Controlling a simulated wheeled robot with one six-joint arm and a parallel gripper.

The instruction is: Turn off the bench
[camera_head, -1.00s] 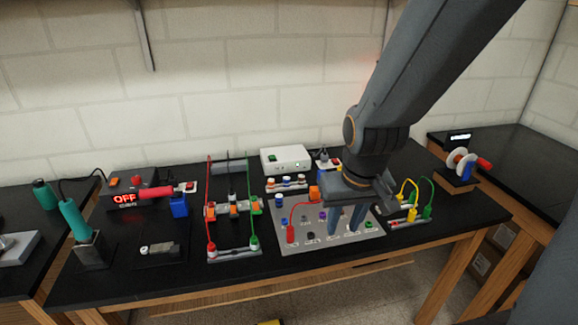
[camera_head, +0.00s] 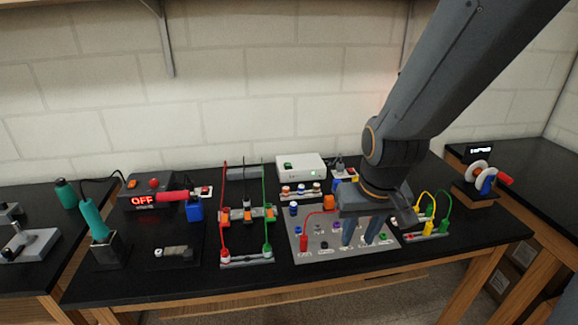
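My gripper (camera_head: 362,241) hangs over the right part of a grey panel (camera_head: 312,252) with several coloured sockets. Its two fingers point down, apart, with nothing seen between them; whether they touch the panel is unclear. A soldering station (camera_head: 146,196) at the left reads OFF in red and has an orange switch and a red knob. A white box (camera_head: 300,167) behind the panel has a dark green switch and a small lit green lamp. Another switch unit (camera_head: 345,172) is partly hidden behind my arm.
A teal-handled iron (camera_head: 94,219) stands in its holder at the left. Red and green leads (camera_head: 268,200) rise from racks mid-bench. Yellow and green leads (camera_head: 434,208) stand right of my gripper. A wire spool (camera_head: 482,177) sits at the far right. The bench's front strip is clear.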

